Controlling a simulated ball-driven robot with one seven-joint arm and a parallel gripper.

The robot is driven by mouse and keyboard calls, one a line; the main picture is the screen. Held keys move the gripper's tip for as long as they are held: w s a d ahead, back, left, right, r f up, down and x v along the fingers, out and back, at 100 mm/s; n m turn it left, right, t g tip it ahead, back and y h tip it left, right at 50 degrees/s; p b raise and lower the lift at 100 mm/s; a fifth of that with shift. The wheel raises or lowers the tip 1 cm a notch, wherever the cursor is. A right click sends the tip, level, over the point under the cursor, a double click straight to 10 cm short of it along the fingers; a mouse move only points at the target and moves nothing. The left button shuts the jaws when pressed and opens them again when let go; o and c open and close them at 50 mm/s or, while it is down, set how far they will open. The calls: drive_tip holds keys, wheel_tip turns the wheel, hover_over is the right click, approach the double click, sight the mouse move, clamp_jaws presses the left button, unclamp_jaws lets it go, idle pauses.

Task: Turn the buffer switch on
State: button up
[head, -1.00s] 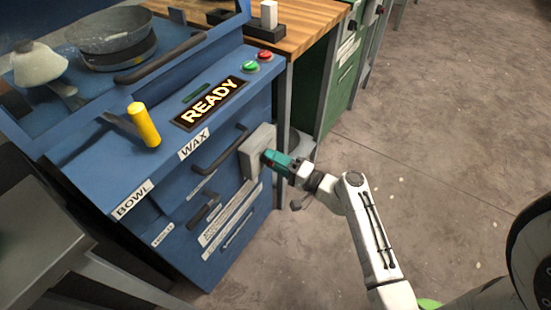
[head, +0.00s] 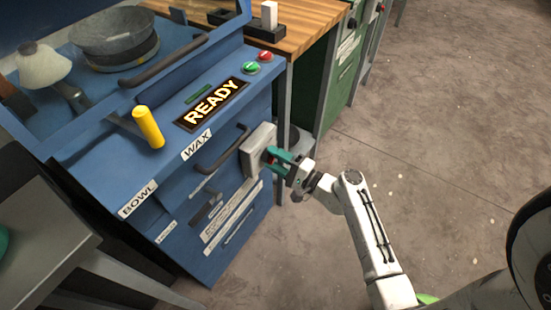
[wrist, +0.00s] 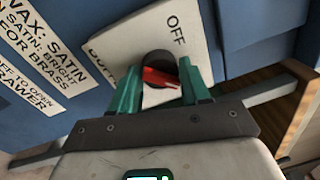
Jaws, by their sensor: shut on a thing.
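The buffer switch is a red knob (wrist: 160,78) on a dark round base. It sits on a pale grey switch box (head: 258,142) on the right part of the blue machine's front. In the wrist view the box's plate (wrist: 140,35) reads "OFF" near the knob, with a partly hidden label starting "BU" at the left. The red pointer lies crosswise between my teal fingers. My gripper (wrist: 161,88) is shut on the knob, a finger at each side. The head view shows my gripper (head: 276,160) at the box from the right.
The blue machine (head: 110,170) has a lit "READY" sign (head: 211,103), a yellow handle (head: 148,127), and green and red buttons (head: 258,62). A dark drawer handle (head: 222,150) is just left of the box. A wooden bench (head: 300,25) stands behind; open floor lies right.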

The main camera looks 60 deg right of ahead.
drive_tip(key=shift+s+f, duration=0.1)
drive_tip(key=shift+f, duration=0.1)
drive_tip(key=o, duration=1)
drive_tip(key=shift+r, duration=0.1)
drive_tip(key=s, duration=1)
drive_tip(key=shift+s+d+f, duration=0.2)
drive_tip(key=shift+s+f, duration=0.15)
drive_tip(key=shift+f, duration=0.05)
